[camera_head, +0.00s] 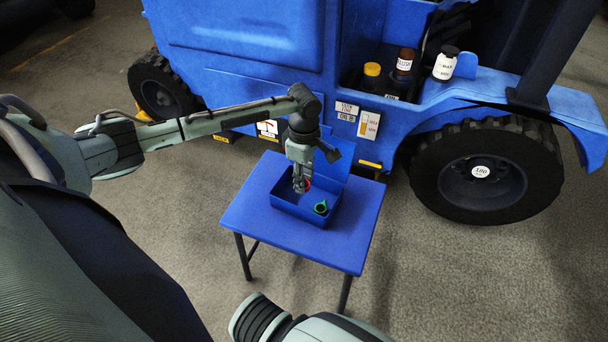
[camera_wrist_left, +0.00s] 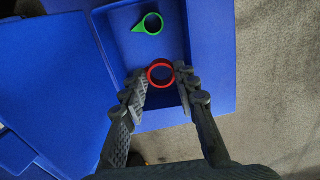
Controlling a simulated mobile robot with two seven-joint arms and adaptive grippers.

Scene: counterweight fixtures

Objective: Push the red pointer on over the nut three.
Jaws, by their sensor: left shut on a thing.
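The red pointer (camera_wrist_left: 161,73), a red ring, sits between the fingertips of my left gripper (camera_wrist_left: 163,78) in the left wrist view. In the head view my left gripper (camera_head: 301,186) reaches down into the open blue box (camera_head: 291,209), and only a bit of the red pointer (camera_head: 307,184) shows beside the fingers. The gripper is shut on it. The truck's large wheel (camera_head: 435,178) stands at the right with a round white label at its hub. I cannot make out nut three. My right gripper is not in view.
A green pointer (camera_head: 321,208) lies in the box, also in the wrist view (camera_wrist_left: 148,24). The box stands on a small blue table (camera_head: 343,251). A yellow-capped jar (camera_head: 371,81), a brown bottle (camera_head: 404,62) and a white bottle (camera_head: 445,66) stand on the blue truck (camera_head: 245,70).

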